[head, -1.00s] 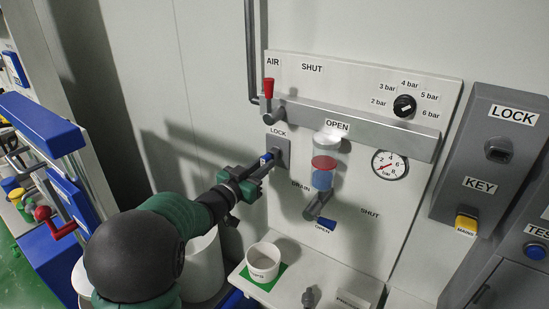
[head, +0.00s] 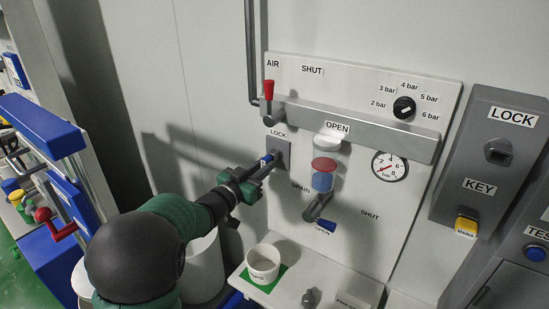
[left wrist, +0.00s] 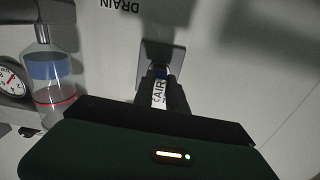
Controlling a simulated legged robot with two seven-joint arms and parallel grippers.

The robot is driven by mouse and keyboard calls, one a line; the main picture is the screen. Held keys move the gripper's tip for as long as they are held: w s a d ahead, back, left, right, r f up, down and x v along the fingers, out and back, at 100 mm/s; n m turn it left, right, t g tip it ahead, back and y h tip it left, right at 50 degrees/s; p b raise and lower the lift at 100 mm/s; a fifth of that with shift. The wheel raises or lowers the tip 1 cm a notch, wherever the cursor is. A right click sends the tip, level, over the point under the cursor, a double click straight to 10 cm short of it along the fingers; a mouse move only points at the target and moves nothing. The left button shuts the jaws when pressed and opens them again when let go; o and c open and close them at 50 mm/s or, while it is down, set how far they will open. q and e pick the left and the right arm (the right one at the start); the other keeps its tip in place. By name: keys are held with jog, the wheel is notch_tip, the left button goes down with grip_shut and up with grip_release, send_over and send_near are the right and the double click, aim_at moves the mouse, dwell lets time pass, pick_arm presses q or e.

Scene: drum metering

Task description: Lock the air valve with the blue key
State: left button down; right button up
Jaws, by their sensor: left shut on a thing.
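My left gripper (head: 258,173) is shut on the blue key (head: 266,160) in front of the grey lock plate (head: 284,152) under the LOCK label. In the left wrist view, the blue key (left wrist: 159,91) has a white AIR tag and points at the plate (left wrist: 165,56). It meets the plate there, but I cannot tell how deep it sits. The fingers hide part of it. The air valve's red handle (head: 269,90) stands upright under the AIR label, to the left of SHUT. My right gripper is not in view.
A filter bowl (head: 323,178) and the blue drain lever (head: 325,226) are right of the lock plate. A gauge (head: 389,166) and pressure knob (head: 404,107) are further right. A white cup (head: 263,265) stands on a green mat below. A grey key box (head: 490,160) hangs at right.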

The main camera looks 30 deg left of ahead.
pick_arm(q)
jog(key=shift+a+r, duration=0.15)
jog(key=shift+a, duration=0.05)
jog(key=c, duration=1.5)
grip_release()
jog(key=shift+c, duration=0.2)
jog(key=shift+o, duration=1.4)
jog(key=shift+a+f, duration=0.2)
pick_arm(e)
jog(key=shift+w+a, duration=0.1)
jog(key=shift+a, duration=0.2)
